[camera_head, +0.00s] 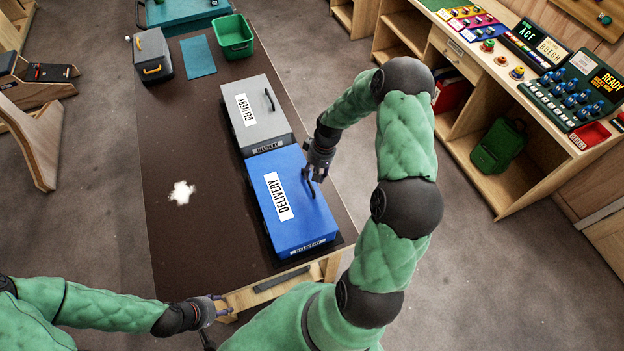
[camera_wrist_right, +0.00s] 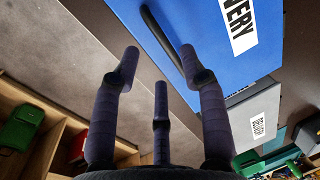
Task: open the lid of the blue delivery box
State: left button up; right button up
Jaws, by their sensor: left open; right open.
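The blue delivery box (camera_head: 292,208) stands at the near right end of the dark table, its lid shut. A black handle (camera_head: 308,184) runs along the right part of its lid. My right gripper (camera_head: 317,172) is at the box's right edge, open and close to the handle. In the right wrist view the blue lid (camera_wrist_right: 200,22) and the black handle (camera_wrist_right: 161,42) lie just beyond the open fingers (camera_wrist_right: 160,70), which hold nothing. My left gripper (camera_head: 221,305) is open and empty near the table's front left corner, away from the box.
A grey delivery box (camera_head: 254,112) stands directly behind the blue one. A dark grey case (camera_head: 152,55) and a green bin (camera_head: 233,36) stand at the table's far end. White powder (camera_head: 182,192) lies on the clear left part of the tabletop. Wooden shelving (camera_head: 470,150) stands to the right.

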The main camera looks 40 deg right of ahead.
jog(key=f, duration=0.3)
jog(key=a+f, duration=0.1)
jog(key=shift+w+f, duration=0.15)
jog(key=shift+f, duration=0.25)
grip_shut()
